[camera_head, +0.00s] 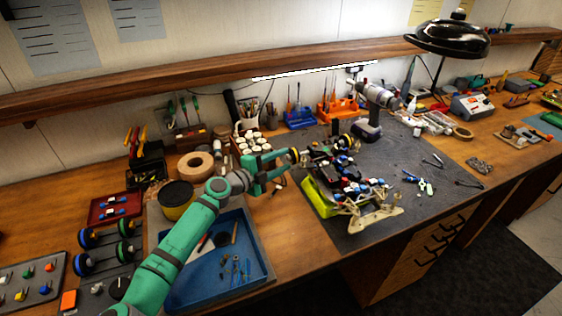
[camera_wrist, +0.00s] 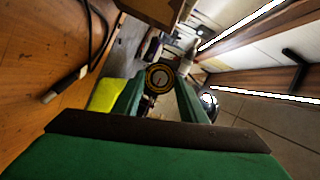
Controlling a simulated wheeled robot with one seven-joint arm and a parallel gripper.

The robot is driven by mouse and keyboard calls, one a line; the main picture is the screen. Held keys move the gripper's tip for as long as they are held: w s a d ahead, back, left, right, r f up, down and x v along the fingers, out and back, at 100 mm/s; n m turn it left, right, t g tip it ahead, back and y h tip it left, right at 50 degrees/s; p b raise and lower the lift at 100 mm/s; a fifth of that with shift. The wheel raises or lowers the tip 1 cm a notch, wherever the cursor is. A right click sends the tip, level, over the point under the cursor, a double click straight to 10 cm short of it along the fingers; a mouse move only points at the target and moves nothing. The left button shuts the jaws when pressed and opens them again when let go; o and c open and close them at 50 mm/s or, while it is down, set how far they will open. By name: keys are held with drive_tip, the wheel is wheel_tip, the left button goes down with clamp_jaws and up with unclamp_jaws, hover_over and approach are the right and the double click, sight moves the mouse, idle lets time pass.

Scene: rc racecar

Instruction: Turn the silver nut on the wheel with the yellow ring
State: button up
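The RC car (camera_head: 340,178), with a dark open chassis and a lime-green body part, sits on the grey mat. In the wrist view a black wheel with a yellow ring (camera_wrist: 159,67) faces me, with a small pale centre (camera_wrist: 160,78) where the nut is; its detail is too small to tell.
A blue tray (camera_head: 262,255) with small tools lies below my arm. A tape roll (camera_head: 195,166) and white-capped jars (camera_head: 252,146) stand behind the gripper. A drill (camera_head: 372,110) stands behind the car.

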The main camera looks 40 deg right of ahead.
drive_tip(key=shift+a, duration=0.1)
drive_tip(key=s+a, duration=0.1)
drive_tip(key=a, duration=0.6)
drive_tip(key=shift+a+r, duration=0.15)
drive_tip(key=shift+r, duration=0.25)
